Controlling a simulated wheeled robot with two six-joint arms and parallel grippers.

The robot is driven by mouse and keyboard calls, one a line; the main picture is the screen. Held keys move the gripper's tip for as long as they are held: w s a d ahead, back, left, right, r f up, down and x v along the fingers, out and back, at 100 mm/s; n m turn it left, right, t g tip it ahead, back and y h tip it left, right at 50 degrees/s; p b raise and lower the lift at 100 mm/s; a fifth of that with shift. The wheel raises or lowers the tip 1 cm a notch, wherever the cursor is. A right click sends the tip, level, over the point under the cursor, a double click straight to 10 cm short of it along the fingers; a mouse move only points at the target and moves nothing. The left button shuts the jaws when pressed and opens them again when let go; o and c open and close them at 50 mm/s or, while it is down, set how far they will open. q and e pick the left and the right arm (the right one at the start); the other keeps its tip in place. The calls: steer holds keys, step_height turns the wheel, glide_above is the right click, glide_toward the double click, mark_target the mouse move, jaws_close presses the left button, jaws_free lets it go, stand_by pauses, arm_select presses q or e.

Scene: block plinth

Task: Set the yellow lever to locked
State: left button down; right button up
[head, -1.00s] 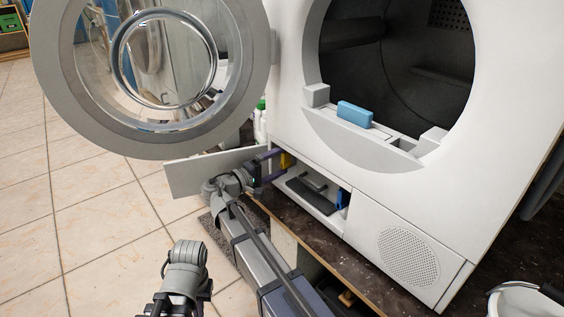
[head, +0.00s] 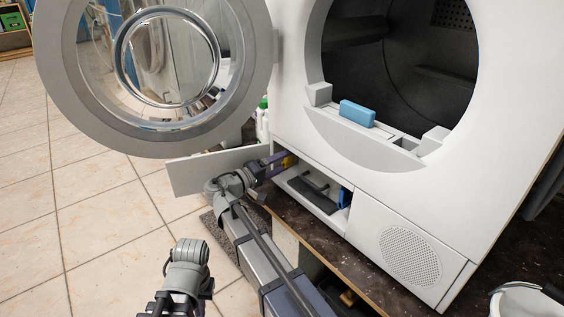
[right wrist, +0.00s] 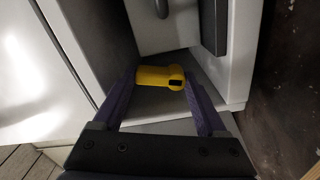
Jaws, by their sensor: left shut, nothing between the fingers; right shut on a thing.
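The yellow lever (right wrist: 160,78) sits in the low open compartment at the front of the white machine. In the right wrist view its rounded yellow handle lies crosswise between the purple fingers. In the head view only a bit of the yellow lever (head: 288,162) shows beside the fingers. My right gripper (head: 275,166) reaches into the compartment's left end and is shut on the lever. How the lever is marked does not show. My left gripper (head: 180,303) is at the bottom edge, shut and empty, far from the lever; its fingers are not clearly visible.
The compartment's flap (head: 215,169) hangs open at the left. A dark handled part (head: 312,190) and a blue part (head: 344,197) are inside the compartment. The round door (head: 60,75) stands open above my right arm. A light-blue block (head: 357,113) lies on the drum sill.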

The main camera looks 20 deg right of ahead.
steer(key=m, duration=0.3)
steer(key=shift+s+f, duration=0.15)
steer(key=shift+s, duration=0.1)
steer(key=o, duration=1.3)
